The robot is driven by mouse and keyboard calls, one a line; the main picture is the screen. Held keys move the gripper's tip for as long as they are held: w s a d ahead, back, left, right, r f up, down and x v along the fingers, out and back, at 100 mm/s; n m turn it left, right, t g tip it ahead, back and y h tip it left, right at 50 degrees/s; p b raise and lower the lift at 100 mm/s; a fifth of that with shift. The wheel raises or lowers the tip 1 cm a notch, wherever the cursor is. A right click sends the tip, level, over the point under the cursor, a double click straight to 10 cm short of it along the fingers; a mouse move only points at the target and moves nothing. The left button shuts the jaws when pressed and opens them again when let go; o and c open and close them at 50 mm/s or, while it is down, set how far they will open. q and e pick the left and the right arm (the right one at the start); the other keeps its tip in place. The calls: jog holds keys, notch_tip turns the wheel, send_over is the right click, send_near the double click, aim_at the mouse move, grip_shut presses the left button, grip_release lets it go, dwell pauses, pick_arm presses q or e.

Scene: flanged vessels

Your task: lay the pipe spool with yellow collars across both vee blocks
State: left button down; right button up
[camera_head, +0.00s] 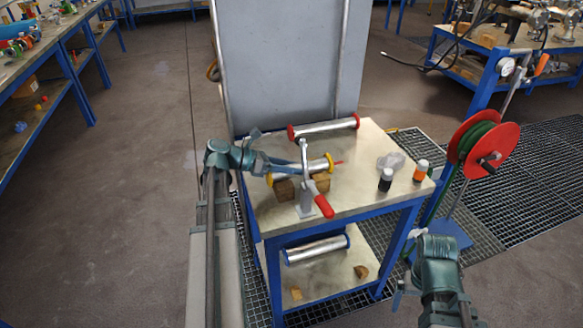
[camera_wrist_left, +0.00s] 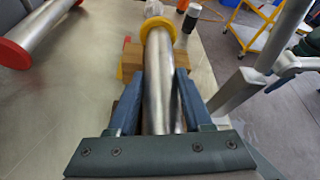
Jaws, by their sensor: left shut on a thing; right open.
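The pipe spool (camera_head: 312,166) is a silver tube with yellow collars. It lies over two brown wooden vee blocks, a left one (camera_head: 284,190) and a right one (camera_head: 321,183). I cannot tell whether it rests in them or hangs just above. My left gripper (camera_head: 290,166) is shut on the tube; in the left wrist view the tube (camera_wrist_left: 158,85) runs between its fingers (camera_wrist_left: 157,100). The far yellow collar (camera_wrist_left: 158,28) lies just beyond a wooden block (camera_wrist_left: 131,57). My right gripper (camera_head: 402,288) is open, apart from the table at lower right, its fingertips unclear.
A grey upright with a red handle (camera_head: 323,206) stands close in front of the spool. A red-collared spool (camera_head: 325,127) lies behind. Bottles (camera_head: 386,180) stand at right on the bench (camera_head: 350,195). A blue-collared spool (camera_head: 316,249) lies on the lower shelf. A hose reel (camera_head: 484,143) stands right.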

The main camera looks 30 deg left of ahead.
pick_arm(q)
jog(key=shift+f+b, duration=0.4)
jog(key=shift+c, duration=1.2)
grip_release()
jog(key=p+v, duration=0.5)
jog(key=v, duration=0.9)
jog(key=shift+d, duration=0.15)
jog(key=b+x, duration=0.4)
jog(key=x, duration=0.9)
jog(key=shift+f+b, duration=0.1)
jog(key=shift+b, duration=0.3)
